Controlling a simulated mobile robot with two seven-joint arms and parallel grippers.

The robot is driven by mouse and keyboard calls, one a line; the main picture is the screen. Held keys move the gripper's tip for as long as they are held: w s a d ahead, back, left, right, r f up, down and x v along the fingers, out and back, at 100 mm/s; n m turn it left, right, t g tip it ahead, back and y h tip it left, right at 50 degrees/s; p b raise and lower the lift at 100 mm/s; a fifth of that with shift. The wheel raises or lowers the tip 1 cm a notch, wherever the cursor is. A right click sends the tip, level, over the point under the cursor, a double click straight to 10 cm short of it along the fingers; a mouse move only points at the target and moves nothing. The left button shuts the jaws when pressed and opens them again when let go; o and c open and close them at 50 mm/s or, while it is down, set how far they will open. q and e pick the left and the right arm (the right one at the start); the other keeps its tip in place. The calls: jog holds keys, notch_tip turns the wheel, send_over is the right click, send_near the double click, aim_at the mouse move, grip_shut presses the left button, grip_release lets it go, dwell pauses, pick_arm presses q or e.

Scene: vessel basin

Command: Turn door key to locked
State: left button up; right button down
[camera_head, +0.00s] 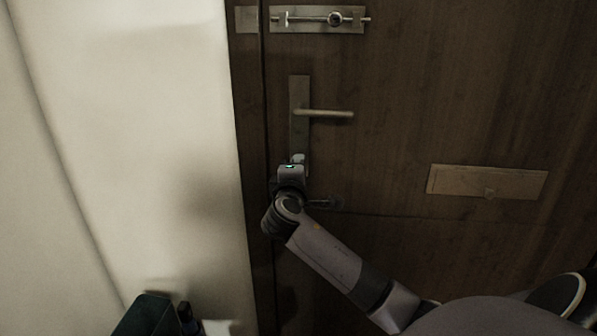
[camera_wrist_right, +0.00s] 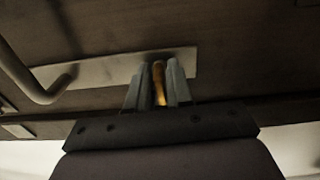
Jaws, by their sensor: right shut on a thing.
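A brass-coloured key (camera_wrist_right: 159,83) stands between the fingers of my right gripper (camera_wrist_right: 158,88) in the right wrist view. The gripper is shut on it, right at the metal lock plate (camera_wrist_right: 105,70). The keyhole and the key's tip are hidden, and I cannot tell the key's exact turn. In the head view my right gripper (camera_head: 298,160) covers the lower end of the lock plate (camera_head: 299,92), and the key does not show. The wooden door (camera_head: 460,100) looks closed against its frame. My left gripper is not in view.
A lever handle (camera_head: 330,113) juts right from the plate just above my gripper. A sliding bolt (camera_head: 320,18) sits higher up, and a brass letter plate (camera_head: 487,182) is to the right. A pale wall (camera_head: 130,130) stands close on the left. A dark box (camera_head: 148,315) is at bottom left.

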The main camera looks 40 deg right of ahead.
jog(key=shift+m, duration=0.4)
jog(key=c, duration=1.2)
grip_release()
jog(key=shift+a, duration=0.1)
jog(key=v, duration=0.7)
